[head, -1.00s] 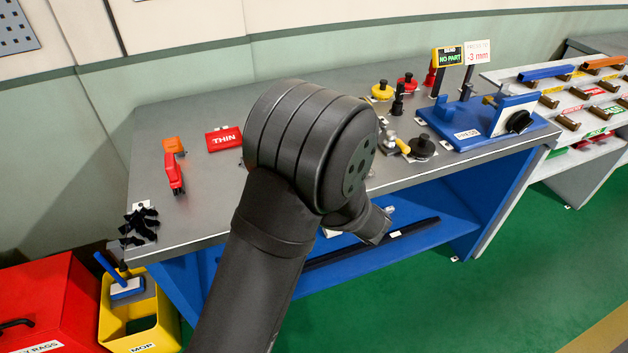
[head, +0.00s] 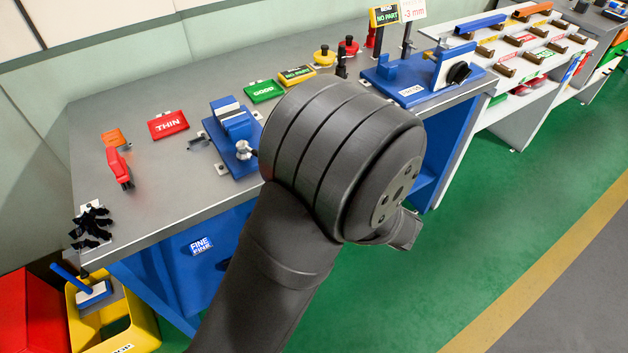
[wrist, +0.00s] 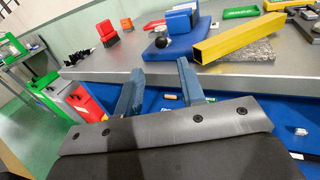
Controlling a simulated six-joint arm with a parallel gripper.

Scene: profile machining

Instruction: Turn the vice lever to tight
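The blue vice (head: 228,120) sits on the bench top, left of my arm in the head view. In the wrist view the vice (wrist: 181,22) stands beyond my fingers, with the round knob of the lever (wrist: 162,42) facing me. My gripper (wrist: 160,68) has its two blue-grey fingers apart with nothing between them. It is near the bench's front edge, apart from the lever. My fingers are hidden in the head view.
A yellow bar (wrist: 240,36) lies right of the vice in the wrist view. The red THIN block (head: 168,125) and green GOOD block (head: 263,91) lie on the grey bench (head: 165,190). A blue press fixture (head: 420,85) stands farther right.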

